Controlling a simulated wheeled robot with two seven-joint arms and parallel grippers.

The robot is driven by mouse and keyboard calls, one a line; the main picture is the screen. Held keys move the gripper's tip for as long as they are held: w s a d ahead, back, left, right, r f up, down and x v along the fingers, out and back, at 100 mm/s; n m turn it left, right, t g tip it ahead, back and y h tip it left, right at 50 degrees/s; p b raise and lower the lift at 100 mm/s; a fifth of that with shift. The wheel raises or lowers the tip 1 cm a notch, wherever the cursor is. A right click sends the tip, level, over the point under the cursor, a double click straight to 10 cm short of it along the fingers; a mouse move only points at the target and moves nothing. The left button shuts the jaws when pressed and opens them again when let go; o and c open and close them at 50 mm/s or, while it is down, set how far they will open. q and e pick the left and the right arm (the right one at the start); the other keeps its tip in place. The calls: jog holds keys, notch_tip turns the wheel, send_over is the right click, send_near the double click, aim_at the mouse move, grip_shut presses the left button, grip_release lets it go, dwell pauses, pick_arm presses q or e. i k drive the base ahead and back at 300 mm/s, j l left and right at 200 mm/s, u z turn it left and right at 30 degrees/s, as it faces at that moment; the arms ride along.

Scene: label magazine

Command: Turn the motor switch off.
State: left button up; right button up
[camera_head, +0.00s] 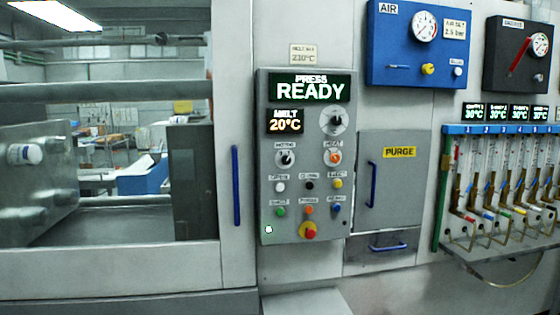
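The control panel (307,222) is a grey box in the middle of the head view. Its top display (310,88) reads "PRESS READY", and the smaller display (284,121) reads "MELT 20°C". The motor switch (285,159) is a dark rotary knob under a small label that looks like "MOTORS", at the panel's left. Its pointer is too small to read surely. An orange-centred knob (333,158) sits to its right under a label like "HEAT". A larger selector knob (334,121) is above that. Neither of my grippers shows.
Coloured buttons and a red emergency-type knob (308,230) sit below the motor switch. A blue door handle (236,186) is left of the panel. The purge door (400,205) and flow-tube rack (500,129) are to the right. The space before the panel looks clear.

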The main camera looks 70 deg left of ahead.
aim_at(285, 159)
jog(key=u, duration=2.25)
